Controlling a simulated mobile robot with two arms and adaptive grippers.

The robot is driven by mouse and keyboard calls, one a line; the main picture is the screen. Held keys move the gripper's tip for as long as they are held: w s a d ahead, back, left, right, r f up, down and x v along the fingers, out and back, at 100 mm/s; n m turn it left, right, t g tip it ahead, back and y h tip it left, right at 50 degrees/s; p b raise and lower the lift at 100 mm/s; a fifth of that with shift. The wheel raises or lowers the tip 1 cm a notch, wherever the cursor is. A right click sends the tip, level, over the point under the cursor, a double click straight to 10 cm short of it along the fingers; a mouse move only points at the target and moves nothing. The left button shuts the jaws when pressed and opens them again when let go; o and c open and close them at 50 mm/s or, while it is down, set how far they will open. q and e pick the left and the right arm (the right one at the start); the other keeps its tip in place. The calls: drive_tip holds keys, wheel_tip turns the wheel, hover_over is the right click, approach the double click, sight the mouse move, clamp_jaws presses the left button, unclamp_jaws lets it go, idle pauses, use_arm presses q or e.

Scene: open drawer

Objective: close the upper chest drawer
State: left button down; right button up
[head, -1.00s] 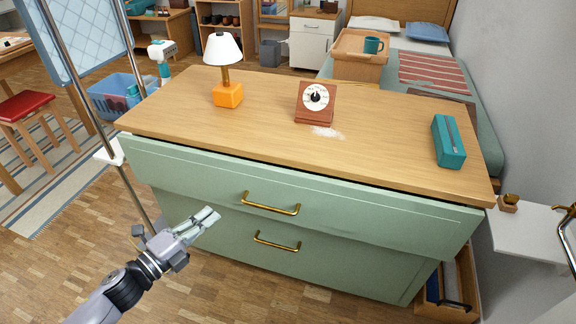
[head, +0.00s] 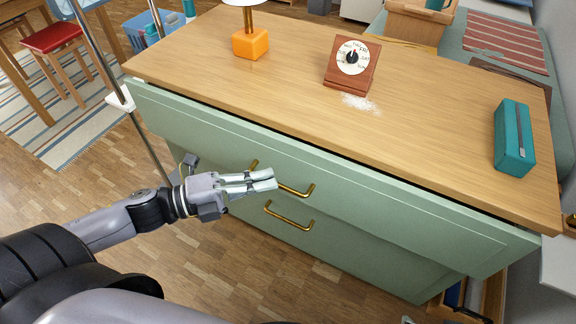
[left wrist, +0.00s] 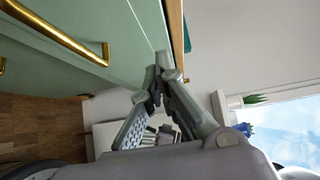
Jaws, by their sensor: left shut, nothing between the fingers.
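The pale green upper drawer (head: 400,208) of the chest juts out a little under the wooden top, with a dark gap along its upper edge. Its brass handle (head: 297,190) is partly hidden behind my left gripper (head: 275,180). That gripper is shut and empty, in front of the drawer face at handle height. In the left wrist view my left gripper (left wrist: 162,62) has its fingertips together near the green drawer front (left wrist: 120,25), and the brass handle (left wrist: 60,35) lies to the left. I cannot tell whether the fingers touch the drawer. My right gripper is out of view.
A lower handle (head: 288,217) sits below. A metal pole (head: 150,150) stands at the chest's left. Floor (head: 110,185) in front is bare.

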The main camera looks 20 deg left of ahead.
sight(313, 158)
use_arm(q)
drive_tip(key=shift+w+d+b, duration=0.25)
drive_tip(key=shift+w+d, duration=0.2)
drive_tip(key=shift+w, duration=0.55)
drive_tip(key=shift+w+d+b, duration=0.3)
drive_tip(key=shift+w+d, duration=0.15)
drive_tip(key=shift+w, duration=0.5)
drive_tip(key=shift+w+d+b, duration=0.25)
drive_tip(key=shift+w+d, duration=0.2)
drive_tip(key=shift+w, duration=0.55)
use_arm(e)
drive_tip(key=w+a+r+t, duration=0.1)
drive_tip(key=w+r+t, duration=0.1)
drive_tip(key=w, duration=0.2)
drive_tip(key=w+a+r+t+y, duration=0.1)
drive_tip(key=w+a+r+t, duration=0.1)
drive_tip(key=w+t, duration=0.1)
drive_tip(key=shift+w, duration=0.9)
use_arm(q)
drive_tip(key=shift+r, duration=0.1)
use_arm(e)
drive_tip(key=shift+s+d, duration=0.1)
